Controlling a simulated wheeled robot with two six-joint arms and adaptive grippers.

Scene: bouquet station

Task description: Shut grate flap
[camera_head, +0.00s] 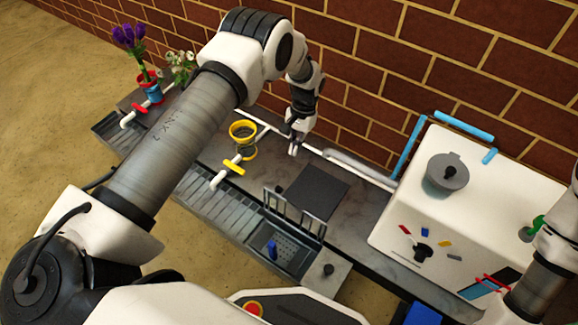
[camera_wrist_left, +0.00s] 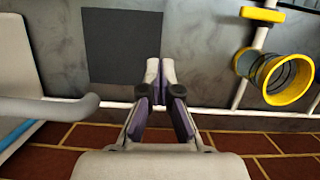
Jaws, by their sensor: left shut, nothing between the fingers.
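The grate flap (camera_head: 294,217) is a dark barred frame standing raised at the back edge of a small sunken basin (camera_head: 290,262) with a perforated floor, in the head view. The basin is open, and a small blue object (camera_head: 272,249) stands at it. My left gripper (camera_head: 293,150) is shut and empty, above the counter behind the flap and apart from it. In the left wrist view its closed fingertips (camera_wrist_left: 160,68) show near a dark square mat (camera_wrist_left: 121,45); the flap does not show there. Part of my right arm shows at the right edge, but its gripper is not visible.
A yellow-rimmed cup-like holder (camera_head: 243,130) and white pipes with a yellow handle (camera_head: 231,167) lie left of the gripper. A white machine (camera_head: 440,200) with a grey-lidded jar (camera_head: 446,175) stands right. A brick wall (camera_head: 450,60) bounds the back.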

